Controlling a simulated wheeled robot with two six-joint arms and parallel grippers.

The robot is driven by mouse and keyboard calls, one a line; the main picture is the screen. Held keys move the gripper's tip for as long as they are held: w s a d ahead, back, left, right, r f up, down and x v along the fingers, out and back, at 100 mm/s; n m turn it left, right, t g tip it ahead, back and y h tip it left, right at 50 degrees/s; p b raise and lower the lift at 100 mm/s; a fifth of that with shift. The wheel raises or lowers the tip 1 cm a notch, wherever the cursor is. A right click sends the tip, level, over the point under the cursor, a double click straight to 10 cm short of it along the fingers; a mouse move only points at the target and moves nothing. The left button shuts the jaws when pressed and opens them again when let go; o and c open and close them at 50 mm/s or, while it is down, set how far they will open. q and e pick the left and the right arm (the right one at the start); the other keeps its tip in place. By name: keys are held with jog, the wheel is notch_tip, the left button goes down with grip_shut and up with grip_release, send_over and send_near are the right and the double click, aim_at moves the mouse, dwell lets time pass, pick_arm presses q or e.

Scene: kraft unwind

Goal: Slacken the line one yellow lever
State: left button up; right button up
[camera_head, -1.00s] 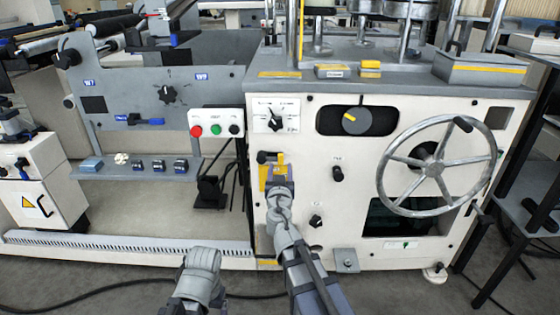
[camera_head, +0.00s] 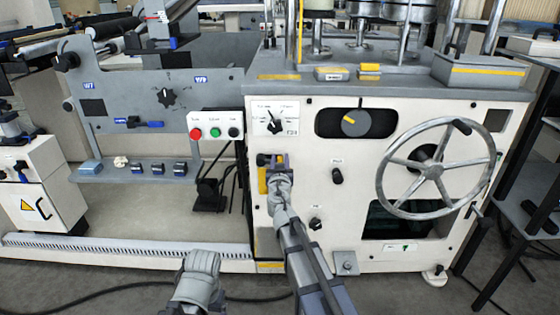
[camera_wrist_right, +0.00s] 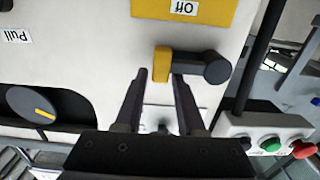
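A yellow plate marked "Off" (camera_wrist_right: 190,10) is beside the lever. My left wrist (camera_head: 200,268) is low in the head view; its fingers cannot be made out.
A dial with a yellow mark (camera_head: 355,122) and a large handwheel (camera_head: 436,170) are to the right. A button box with red, green and black buttons (camera_head: 216,124) stands left of the lever. A small black knob (camera_head: 337,176) is right of my gripper.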

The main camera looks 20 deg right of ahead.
grip_shut()
dwell(1.1)
